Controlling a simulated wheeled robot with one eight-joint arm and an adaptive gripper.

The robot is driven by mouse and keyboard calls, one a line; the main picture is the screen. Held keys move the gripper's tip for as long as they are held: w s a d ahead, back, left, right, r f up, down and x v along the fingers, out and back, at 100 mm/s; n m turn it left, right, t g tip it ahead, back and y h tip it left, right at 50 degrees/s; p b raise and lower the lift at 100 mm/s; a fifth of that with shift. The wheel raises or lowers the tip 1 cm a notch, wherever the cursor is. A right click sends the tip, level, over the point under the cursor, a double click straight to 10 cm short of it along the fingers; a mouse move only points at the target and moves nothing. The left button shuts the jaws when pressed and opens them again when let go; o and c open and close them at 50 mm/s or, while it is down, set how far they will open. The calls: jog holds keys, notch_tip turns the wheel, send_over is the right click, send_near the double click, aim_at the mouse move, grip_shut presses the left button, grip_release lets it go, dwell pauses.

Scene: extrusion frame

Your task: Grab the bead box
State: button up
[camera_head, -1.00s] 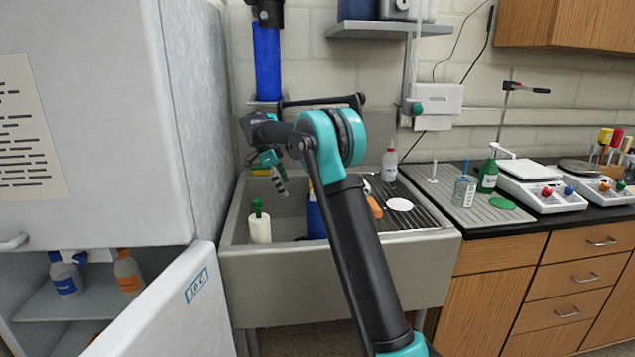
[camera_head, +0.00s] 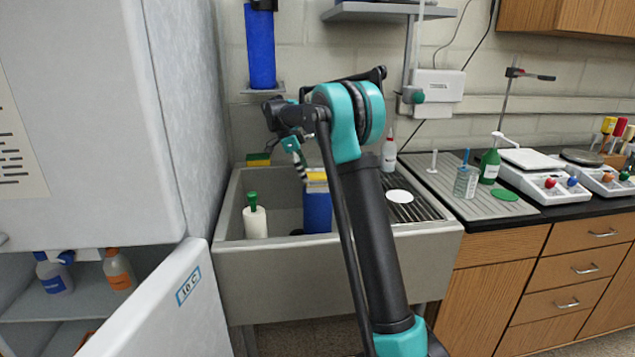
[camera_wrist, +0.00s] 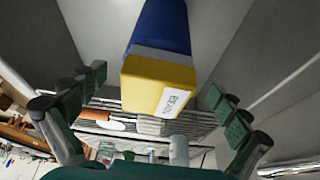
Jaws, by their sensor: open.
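The bead box is a tall blue box with a yellow top (camera_head: 317,205). It stands in the sink (camera_head: 225,212), partly hidden by my arm in the head view. In the wrist view the bead box (camera_wrist: 158,88) shows its yellow end with a white label, framed between my fingers. My gripper (camera_head: 297,158) is above and slightly left of the box in the head view. In the wrist view my gripper (camera_wrist: 165,102) is open, with its green-padded fingers spread on both sides and gaps to the box.
A white bottle with a green top (camera_head: 255,218) stands left of the box in the sink. Yellow-and-green sponges (camera_head: 258,159) lie at its back edge. The open fridge door (camera_head: 165,305) is at the lower left. A ribbed drainboard (camera_head: 415,206) lies to the right.

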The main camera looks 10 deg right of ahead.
aim_at(316, 173)
jog(key=d, duration=0.3)
jog(key=shift+s+d, duration=0.15)
jog(key=shift+d, duration=0.2)
jog(key=shift+a+x, duration=0.2)
jog(key=shift+x, duration=1.2)
jog(key=shift+f, duration=0.1)
jog(key=c, duration=1.4)
